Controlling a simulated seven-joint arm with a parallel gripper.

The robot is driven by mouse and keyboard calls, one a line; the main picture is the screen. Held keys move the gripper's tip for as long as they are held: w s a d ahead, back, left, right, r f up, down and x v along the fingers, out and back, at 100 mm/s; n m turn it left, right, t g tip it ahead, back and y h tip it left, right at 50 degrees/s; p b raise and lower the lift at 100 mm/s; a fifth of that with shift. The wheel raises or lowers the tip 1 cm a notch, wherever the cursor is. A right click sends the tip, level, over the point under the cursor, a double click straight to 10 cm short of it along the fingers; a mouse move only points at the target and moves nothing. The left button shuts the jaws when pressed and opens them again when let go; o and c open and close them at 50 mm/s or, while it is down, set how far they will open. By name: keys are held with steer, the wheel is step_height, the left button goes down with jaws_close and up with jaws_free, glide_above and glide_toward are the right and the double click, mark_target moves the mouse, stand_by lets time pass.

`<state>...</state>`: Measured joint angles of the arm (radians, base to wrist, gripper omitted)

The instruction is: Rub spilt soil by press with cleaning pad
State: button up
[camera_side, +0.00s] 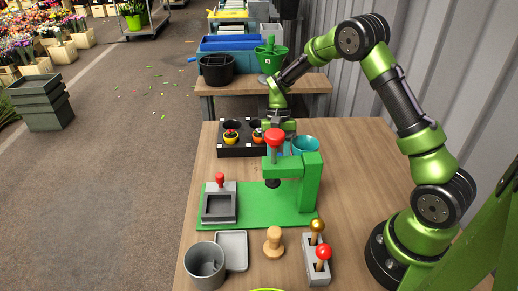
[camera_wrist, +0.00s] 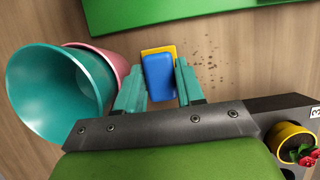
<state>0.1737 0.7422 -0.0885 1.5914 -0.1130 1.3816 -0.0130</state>
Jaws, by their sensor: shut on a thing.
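The cleaning pad (camera_wrist: 158,73), blue with a yellow layer, is held between the two teal fingers of my gripper (camera_wrist: 159,65) in the wrist view. The spilt soil (camera_wrist: 220,65) is a scatter of small dark specks on the wooden table, just right of the pad and fingers. I cannot tell whether the pad touches the table. The green press (camera_side: 308,178) with a red knob stands on its green base; the base edge (camera_wrist: 190,12) shows at the top of the wrist view. In the side view my gripper (camera_side: 278,142) is behind the press, and the pad and soil are hidden.
A teal pot (camera_wrist: 55,90) and a pink pot (camera_wrist: 105,58) stand close left of my gripper. A black tray (camera_side: 232,151) with potted plants is on the other side.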

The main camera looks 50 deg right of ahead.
steer(key=shift+w+a, duration=2.65)
steer(key=shift+w+a+f, duration=0.2)
steer(key=shift+w+a, duration=0.9)
steer(key=shift+a, duration=0.05)
step_height(320, 180, up, 6)
steer(key=shift+r, duration=0.2)
step_height(320, 180, up, 3)
steer(key=shift+f, duration=0.1)
